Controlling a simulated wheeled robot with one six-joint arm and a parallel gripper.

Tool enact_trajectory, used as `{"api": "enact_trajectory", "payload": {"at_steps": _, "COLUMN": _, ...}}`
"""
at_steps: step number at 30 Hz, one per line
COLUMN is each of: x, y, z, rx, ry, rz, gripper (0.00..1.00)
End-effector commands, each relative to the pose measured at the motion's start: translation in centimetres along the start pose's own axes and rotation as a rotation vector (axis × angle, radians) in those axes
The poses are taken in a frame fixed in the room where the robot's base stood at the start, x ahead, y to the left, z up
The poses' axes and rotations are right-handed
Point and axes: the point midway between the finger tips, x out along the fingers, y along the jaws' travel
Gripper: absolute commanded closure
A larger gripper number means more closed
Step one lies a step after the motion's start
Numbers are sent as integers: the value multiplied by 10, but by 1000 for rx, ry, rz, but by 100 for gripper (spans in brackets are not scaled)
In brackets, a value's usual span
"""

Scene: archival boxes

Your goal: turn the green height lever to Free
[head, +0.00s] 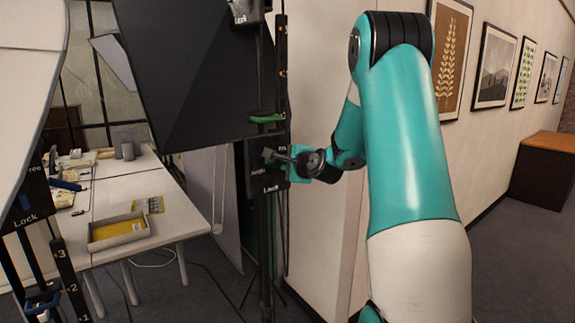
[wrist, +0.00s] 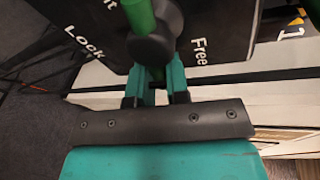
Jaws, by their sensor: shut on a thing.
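The dark lever plate (head: 257,165) is on the black stand, with small white labels. In the wrist view the plate (wrist: 205,20) shows Lock at left and Free at right. The green height lever (wrist: 139,14) crosses a round dark hub (wrist: 152,48). A green part of it also shows below the hub, between my fingers. My gripper (wrist: 154,88) is shut on this lower part, which lies between the Lock and Free labels. In the head view my gripper (head: 284,158) is at the plate; the held part is mostly hidden there.
A large black panel (head: 190,70) is just left of the stand, with a green handle (head: 267,118) at its lower right. Another stand with Lock lettering (head: 25,218) is at far left. A white table (head: 165,225) holds a tray (head: 118,231). A wall is close behind my arm.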

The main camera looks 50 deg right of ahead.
Motion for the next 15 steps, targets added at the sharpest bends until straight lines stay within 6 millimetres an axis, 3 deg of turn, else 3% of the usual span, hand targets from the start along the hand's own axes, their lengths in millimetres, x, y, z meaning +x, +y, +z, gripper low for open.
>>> {"api": "enact_trajectory", "payload": {"at_steps": 7, "x": 0, "y": -2, "z": 0, "rx": -202, "ry": 40, "rz": -39, "gripper": 100}}
{"api": "enact_trajectory", "payload": {"at_steps": 15, "x": -2, "y": -8, "z": 1, "rx": -259, "ry": 53, "rz": -44, "gripper": 100}}
